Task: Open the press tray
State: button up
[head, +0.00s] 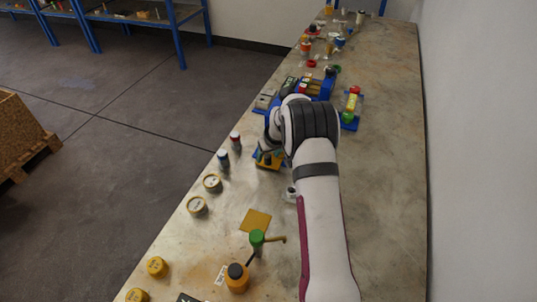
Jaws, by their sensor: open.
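My arm reaches away over the bench, and its white wrist bends down on the left. My gripper (266,154) is small in the head view, just below the wrist and over a low yellow and blue fixture (268,165). I cannot tell whether it touches this fixture. A blue machine (322,84) with dark and coloured parts stands beyond the wrist, partly hidden by my arm. I cannot tell for certain which of these holds the press tray, or whether a tray is shut. Nothing is seen held in the gripper.
Along the left edge stand two small bottles (223,159) and several yellow round tins (212,183). Nearer are a yellow plate (255,222), a green-topped vessel (257,239) and an orange jar (237,277). A blue stand (350,108) is right of the machine. The bench's right side is clear.

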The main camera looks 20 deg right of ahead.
grip_shut()
dwell(1.4)
